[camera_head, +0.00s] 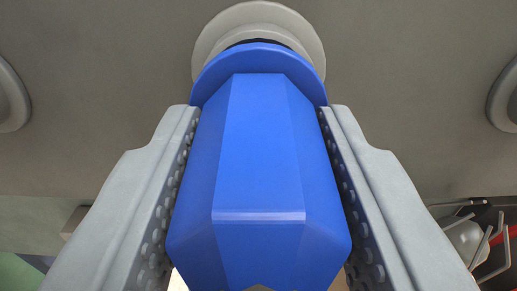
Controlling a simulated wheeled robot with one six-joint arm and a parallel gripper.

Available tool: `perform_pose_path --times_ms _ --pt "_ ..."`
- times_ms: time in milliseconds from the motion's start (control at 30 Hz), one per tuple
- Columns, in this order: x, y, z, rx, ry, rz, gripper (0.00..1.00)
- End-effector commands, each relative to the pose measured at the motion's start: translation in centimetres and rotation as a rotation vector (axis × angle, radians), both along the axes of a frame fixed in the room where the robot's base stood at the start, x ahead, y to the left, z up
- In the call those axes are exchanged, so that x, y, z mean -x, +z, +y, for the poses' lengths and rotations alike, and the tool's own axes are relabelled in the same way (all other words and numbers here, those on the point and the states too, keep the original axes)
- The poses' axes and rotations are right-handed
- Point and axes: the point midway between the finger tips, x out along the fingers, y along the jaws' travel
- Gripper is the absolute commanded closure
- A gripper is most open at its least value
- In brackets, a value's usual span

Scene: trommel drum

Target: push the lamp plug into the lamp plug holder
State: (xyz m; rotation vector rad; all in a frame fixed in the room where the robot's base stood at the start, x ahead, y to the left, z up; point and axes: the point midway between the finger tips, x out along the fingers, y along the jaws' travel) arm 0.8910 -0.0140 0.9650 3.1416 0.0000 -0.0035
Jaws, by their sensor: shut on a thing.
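The blue lamp plug (262,150) fills the middle of the view, with a faceted body and a round flange at its far end. My gripper (259,120) is shut on it, with one grey studded finger on each side of the body. The pale round lamp plug holder (215,28) is straight ahead on a grey surface, behind the flange. The flange overlaps the lower part of the holder's ring, and a dark band shows between them. I cannot tell how deep the plug sits, since its front end is hidden.
The grey surface (110,60) spans the upper view. Round grey parts stand on it at the left edge (10,95) and right edge (506,97). At the lower right are metal rods (490,245), a rounded pale object (465,240) and something red (505,238).

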Motion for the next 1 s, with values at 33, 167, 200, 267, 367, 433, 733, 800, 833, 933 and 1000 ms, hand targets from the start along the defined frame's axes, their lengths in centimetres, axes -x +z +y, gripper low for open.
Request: perform_pose_path --times_ms 33,167,200,267,367,433,733,800,833,933,1000 --pt "-0.01 0.03 0.00 0.000 0.000 -0.001 0.99" --pt "-0.10 0.02 0.00 0.000 0.000 0.000 0.99" --pt "-0.15 0.02 0.00 0.000 0.000 0.000 0.99" --pt "-0.24 0.02 0.00 0.000 0.000 0.000 0.99" --pt "-0.40 0.02 0.00 0.000 0.000 0.000 0.99" --pt "-0.51 0.03 0.00 0.000 0.000 0.000 0.99" --pt "-0.82 0.07 0.00 0.000 0.000 -0.001 0.45" --pt "-0.82 0.05 0.00 0.000 0.000 -0.001 0.38" --pt "-0.81 0.05 0.00 0.000 0.000 -0.001 0.38" --pt "-0.82 0.03 0.00 0.000 0.000 0.000 0.38" --pt "-0.81 0.00 0.00 0.000 0.000 0.000 0.38"
